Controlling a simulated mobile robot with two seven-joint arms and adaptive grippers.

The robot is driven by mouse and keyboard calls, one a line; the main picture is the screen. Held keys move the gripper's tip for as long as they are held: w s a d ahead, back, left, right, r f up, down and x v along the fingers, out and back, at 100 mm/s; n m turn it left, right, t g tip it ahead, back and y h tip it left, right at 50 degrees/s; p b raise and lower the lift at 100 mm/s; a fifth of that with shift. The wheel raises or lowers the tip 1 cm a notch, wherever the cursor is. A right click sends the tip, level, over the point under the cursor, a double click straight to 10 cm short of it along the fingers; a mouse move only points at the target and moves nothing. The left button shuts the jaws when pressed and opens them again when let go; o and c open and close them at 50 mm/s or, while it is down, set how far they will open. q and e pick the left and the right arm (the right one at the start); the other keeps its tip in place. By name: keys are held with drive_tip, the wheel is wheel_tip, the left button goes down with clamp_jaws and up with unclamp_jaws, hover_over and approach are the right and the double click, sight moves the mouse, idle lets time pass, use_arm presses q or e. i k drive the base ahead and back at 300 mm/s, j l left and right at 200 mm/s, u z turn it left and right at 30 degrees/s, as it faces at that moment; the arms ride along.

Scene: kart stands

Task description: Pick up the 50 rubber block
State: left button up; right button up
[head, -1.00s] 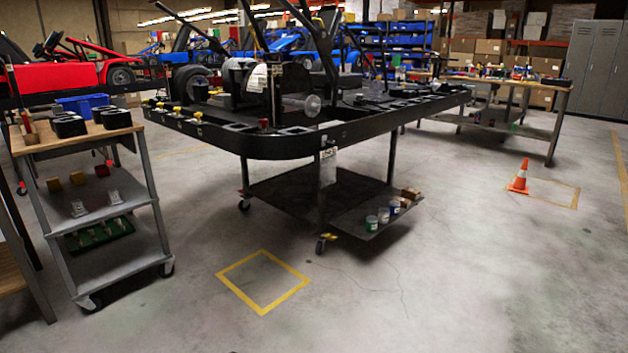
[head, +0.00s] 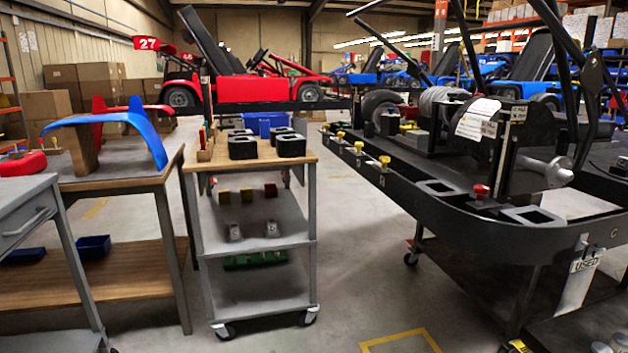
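Several black blocks with openings in their tops sit on the wooden top of a grey wheeled cart (head: 313,158) in the head view. The two nearest are a left black block (head: 242,148) and a right black block (head: 291,145), side by side near the front edge. More dark pieces lie behind them. I cannot read a 50 on any block, so I cannot tell which one is the 50 rubber block. Neither of my grippers is in view.
The cart's shelves hold small yellow and red blocks, grey pieces and a green tray (head: 255,260). A wooden table (head: 130,182) with a blue curved panel (head: 150,128) stands left. A black kart stand (head: 440,205) stands right. Floor between cart and stand is clear.

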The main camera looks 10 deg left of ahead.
sight(289, 147)
drive_tip(key=i+j+z, duration=0.7)
drive_tip(key=i+j, duration=0.25)
